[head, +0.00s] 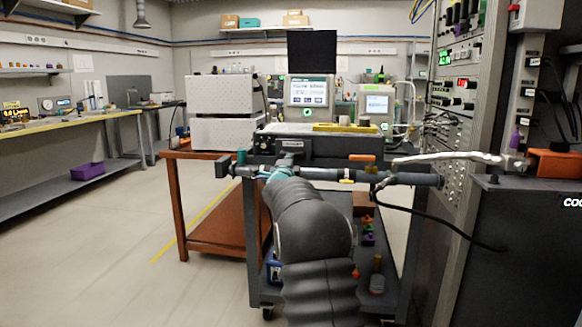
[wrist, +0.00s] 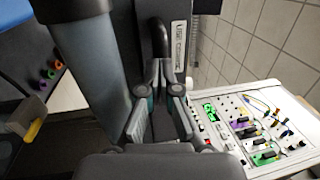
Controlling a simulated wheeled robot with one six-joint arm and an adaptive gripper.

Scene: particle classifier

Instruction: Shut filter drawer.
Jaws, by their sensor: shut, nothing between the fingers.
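A dark instrument front with a small pale label (head: 320,147), apparently the filter drawer, faces me on the cart. In the wrist view its labelled dark face (wrist: 180,42) and a black curved handle (wrist: 160,38) lie just beyond my fingertips. My gripper (head: 285,158) is in front of this face, left of its middle. In the wrist view my gripper (wrist: 162,68) is shut and empty, its fingertips close to the handle; I cannot tell whether they touch. How far the drawer stands out is not clear, as my arm hides part of the front.
A thick grey horizontal tube (head: 400,178) runs across the cart front, with a pale hose above its right end. An equipment rack (head: 455,130) stands close on the right. An orange-brown table (head: 175,200) is behind left. The floor at left is free.

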